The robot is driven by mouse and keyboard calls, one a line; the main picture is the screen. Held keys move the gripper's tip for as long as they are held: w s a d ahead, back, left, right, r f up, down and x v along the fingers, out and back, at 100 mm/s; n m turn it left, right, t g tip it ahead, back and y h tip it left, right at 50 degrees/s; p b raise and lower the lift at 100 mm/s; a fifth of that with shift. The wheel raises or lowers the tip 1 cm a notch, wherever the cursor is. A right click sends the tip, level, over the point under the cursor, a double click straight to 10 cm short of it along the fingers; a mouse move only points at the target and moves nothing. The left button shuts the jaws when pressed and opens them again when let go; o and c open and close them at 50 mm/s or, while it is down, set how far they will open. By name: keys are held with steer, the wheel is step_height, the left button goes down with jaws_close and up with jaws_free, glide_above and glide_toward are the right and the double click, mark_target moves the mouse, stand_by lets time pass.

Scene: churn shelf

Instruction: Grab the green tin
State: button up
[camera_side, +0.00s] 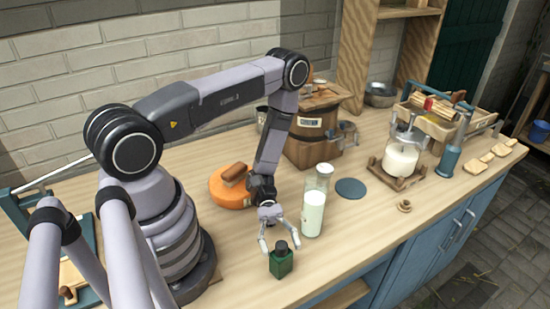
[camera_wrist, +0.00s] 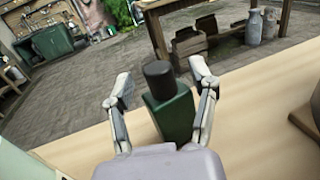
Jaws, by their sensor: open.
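The green tin (camera_side: 281,264) is a small dark green box-shaped container with a black cap, standing upright near the front edge of the wooden counter. My gripper (camera_side: 280,244) is open and low over the counter at the tin. In the wrist view, the tin (camera_wrist: 173,115) with its black cap shows between the two fingers of my gripper (camera_wrist: 160,92), with space on the left and the right finger closer to it. The side view does not show clearly whether a finger touches it.
A milk bottle (camera_side: 314,208) stands right beside my gripper. An orange round block (camera_side: 231,192) with a brush on it lies behind. A wooden churn (camera_side: 312,140), a blue disc (camera_side: 350,188) and a glass jar churn (camera_side: 402,158) are farther off. The counter's front edge is close to the tin.

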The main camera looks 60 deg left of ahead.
steer(key=shift+s+d, duration=0.15)
steer(key=shift+d, duration=0.25)
jaws_close()
